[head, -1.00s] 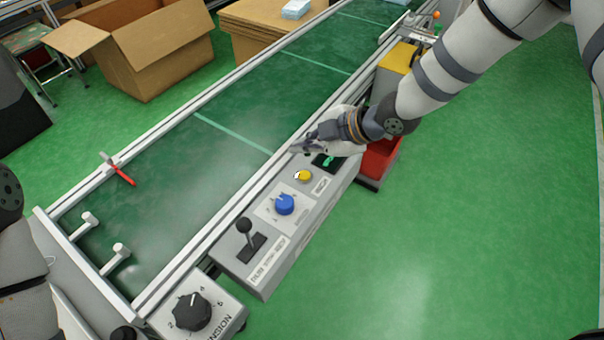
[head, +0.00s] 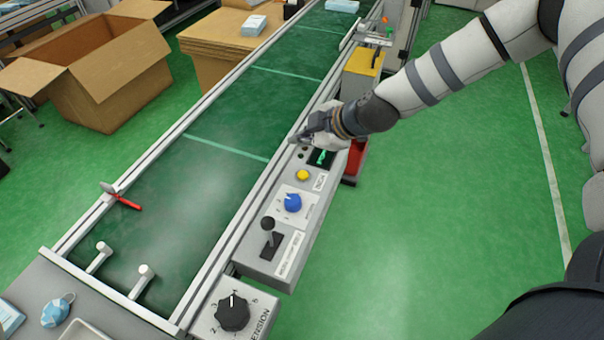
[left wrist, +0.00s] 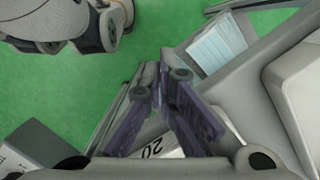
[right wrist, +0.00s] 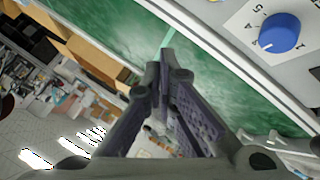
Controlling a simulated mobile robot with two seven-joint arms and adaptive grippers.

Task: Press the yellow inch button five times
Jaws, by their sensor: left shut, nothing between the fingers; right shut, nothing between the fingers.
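My right gripper (head: 296,138) is shut and empty, just beyond the button at the conveyor-side edge of the box, apart from the button. In the right wrist view the gripper (right wrist: 166,62) has its fingertips together, with the blue knob (right wrist: 278,33) at upper right; the yellow button cannot be made out clearly there. My left gripper (left wrist: 162,75) is shut and empty in the left wrist view.
A black joystick (head: 268,232) rises from the box, and a black tension dial (head: 232,313) is nearest. The green conveyor belt (head: 215,165) runs alongside, with a red-handled tool (head: 124,201) at its left rail. A yellow-topped box (head: 362,64) stands beyond my right gripper.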

